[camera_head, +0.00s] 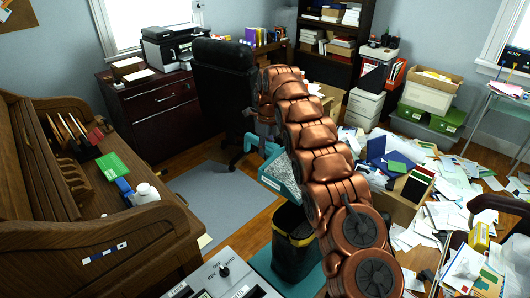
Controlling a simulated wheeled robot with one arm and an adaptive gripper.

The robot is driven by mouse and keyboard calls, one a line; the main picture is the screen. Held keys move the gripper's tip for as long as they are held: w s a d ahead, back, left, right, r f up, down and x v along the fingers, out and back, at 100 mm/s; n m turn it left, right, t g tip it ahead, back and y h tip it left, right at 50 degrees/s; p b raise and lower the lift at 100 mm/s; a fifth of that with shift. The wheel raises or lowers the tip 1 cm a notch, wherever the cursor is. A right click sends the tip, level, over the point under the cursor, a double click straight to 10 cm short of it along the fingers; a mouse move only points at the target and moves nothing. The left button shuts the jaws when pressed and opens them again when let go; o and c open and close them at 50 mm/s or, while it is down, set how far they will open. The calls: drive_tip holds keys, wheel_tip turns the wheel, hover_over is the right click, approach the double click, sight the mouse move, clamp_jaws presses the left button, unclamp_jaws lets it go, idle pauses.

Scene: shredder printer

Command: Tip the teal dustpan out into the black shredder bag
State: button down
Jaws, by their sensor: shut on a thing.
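The teal dustpan (268,183) is in the middle of the head view, left of my copper-coloured arm. Speckled grey-white bits lie in its pan, which looks roughly level or slightly tilted. My gripper (263,128) is shut on the dustpan near its teal handle end; the arm hides part of the grip. The black shredder bag (293,262) stands open below and a little to the right of the dustpan, with yellow showing at its rim. The dustpan is apart from the bag and above it. My arm covers the bag's right side, and its inside looks dark.
A wooden roll-top desk (125,240) fills the left. A black office chair (222,95) stands behind the dustpan. Loose papers (440,180) and boxes cover the floor at right. A grey control panel (225,277) is in front, left of the bag. The grey mat (220,205) is clear.

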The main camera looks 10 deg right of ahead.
drive_tip(key=shift+s+d+f+t+y+b, duration=0.15)
drive_tip(key=shift+s+d+t+y+b, duration=0.3)
drive_tip(key=shift+b, duration=1.4)
drive_tip(key=shift+a, duration=0.1)
drive_tip(key=shift+s+d+r+t+y+b, duration=0.4)
drive_tip(key=shift+s+d+r+t+b, duration=0.15)
drive_tip(key=shift+r+b, duration=0.4)
drive_tip(key=shift+s+d+r+t+y+b, duration=0.55)
drive_tip(key=shift+r+b, duration=0.25)
drive_tip(key=shift+b, duration=0.35)
drive_tip(key=shift+s+d+r+t+y+b, duration=0.35)
drive_tip(key=shift+s+r+t+b, duration=0.2)
drive_tip(key=shift+s+r+b, duration=0.4)
drive_tip(key=t+y+b, duration=0.4)
drive_tip(key=t+b, duration=0.1)
drive_tip(key=b, duration=0.1)
approach(275, 148)
drive_tip(key=shift+s+d+r, duration=0.4)
drive_tip(key=shift+r, duration=0.3)
drive_tip(key=shift+s+d+r, duration=0.45)
drive_tip(key=shift+r, duration=0.25)
drive_tip(key=shift+s+d+r, duration=0.4)
drive_tip(key=shift+r, duration=0.3)
